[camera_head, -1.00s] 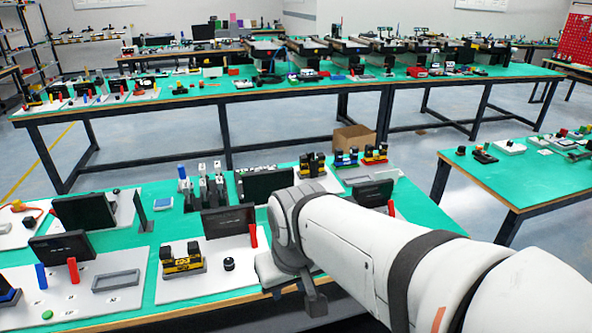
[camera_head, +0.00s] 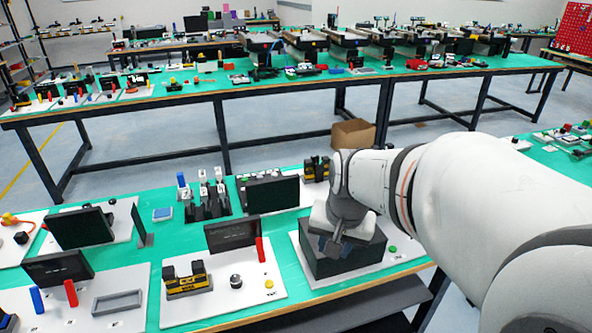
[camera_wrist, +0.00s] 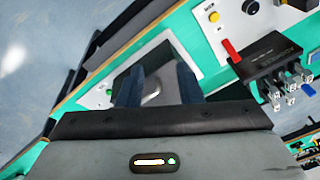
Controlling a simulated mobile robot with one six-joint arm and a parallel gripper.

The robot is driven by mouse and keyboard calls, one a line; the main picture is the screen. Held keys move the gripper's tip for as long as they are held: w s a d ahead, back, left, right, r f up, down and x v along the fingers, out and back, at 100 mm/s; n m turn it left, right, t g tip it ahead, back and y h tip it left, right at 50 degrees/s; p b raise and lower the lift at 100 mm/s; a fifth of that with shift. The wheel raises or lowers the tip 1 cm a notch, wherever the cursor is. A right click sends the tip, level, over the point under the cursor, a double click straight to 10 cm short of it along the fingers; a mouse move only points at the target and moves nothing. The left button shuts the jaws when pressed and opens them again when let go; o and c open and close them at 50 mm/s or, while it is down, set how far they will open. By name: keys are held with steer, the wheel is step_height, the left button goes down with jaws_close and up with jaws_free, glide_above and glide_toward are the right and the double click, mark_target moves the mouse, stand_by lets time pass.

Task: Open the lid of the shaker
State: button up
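A dark box-shaped device (camera_head: 360,255), which I take to be the shaker, sits on a white board at the right end of the near table.
A green button (camera_head: 392,249) is on the board right of the box. To the left stand a dark screen (camera_head: 232,234), a red upright piece (camera_head: 260,250) and a yellow-black device (camera_head: 187,280). Another screen (camera_head: 272,194) stands behind. The near table edge is close.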

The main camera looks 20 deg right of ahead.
steer(key=w+d+f+m+p, duration=0.3)
steer(key=w+d+m+p, duration=0.1)
steer(key=w+d+m, duration=0.75)
steer(key=x, duration=0.6)
steer(key=shift+s+f, duration=0.3)
steer(key=shift+f, duration=0.05)
jaws_close()
